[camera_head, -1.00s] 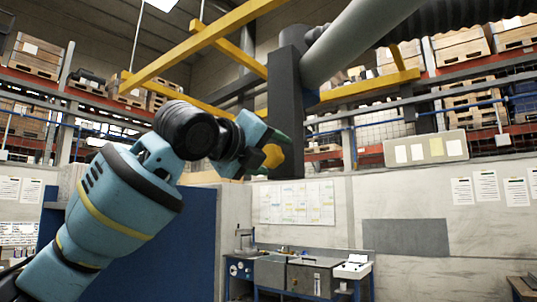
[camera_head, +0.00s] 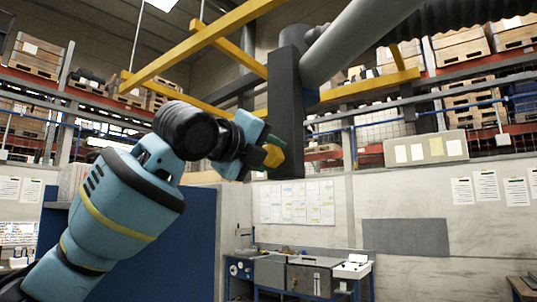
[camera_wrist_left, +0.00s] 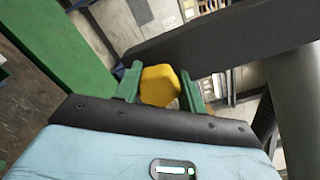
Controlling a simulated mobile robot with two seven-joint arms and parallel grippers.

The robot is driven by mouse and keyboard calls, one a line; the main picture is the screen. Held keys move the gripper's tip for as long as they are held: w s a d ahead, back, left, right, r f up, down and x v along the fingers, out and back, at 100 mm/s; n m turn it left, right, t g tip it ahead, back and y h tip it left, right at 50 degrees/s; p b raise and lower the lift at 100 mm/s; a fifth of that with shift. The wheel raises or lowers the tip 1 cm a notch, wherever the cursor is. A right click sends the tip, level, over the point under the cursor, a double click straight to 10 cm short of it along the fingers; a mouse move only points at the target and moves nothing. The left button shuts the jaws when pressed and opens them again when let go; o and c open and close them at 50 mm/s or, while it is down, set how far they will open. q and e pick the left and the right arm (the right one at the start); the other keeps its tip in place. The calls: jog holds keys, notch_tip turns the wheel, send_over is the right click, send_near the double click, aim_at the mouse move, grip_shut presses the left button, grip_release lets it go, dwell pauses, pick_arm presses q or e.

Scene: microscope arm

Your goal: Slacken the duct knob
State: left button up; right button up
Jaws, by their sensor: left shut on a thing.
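The duct knob (camera_head: 273,156) is yellow and faceted, on the left side of the dark upright column (camera_head: 286,112) under the grey duct (camera_head: 352,42). My left gripper (camera_head: 271,147) is at the knob, with its green fingers on either side of it. In the left wrist view the knob (camera_wrist_left: 160,86) sits between the two green fingertips of my left gripper (camera_wrist_left: 159,85), which is shut on it. The knob's mount on the column is hidden. My right gripper is in neither view.
A yellow overhead frame (camera_head: 212,35) runs above my arm. A blue panel (camera_head: 180,245) stands behind it. A workbench (camera_head: 300,275) and a pale wall are farther back, with shelves of crates above.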

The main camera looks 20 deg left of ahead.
pick_arm(q)
jog(key=n, duration=0.3)
jog(key=shift+f+n, duration=0.1)
jog(key=shift+n, duration=0.2)
jog(key=n, duration=0.4)
jog(key=shift+f+n, duration=0.1)
jog(key=shift+n, duration=0.2)
jog(key=n, duration=0.4)
jog(key=shift+f, duration=0.1)
jog(key=shift+n, duration=1.7)
jog(key=o, duration=1)
jog(key=shift+s, duration=0.1)
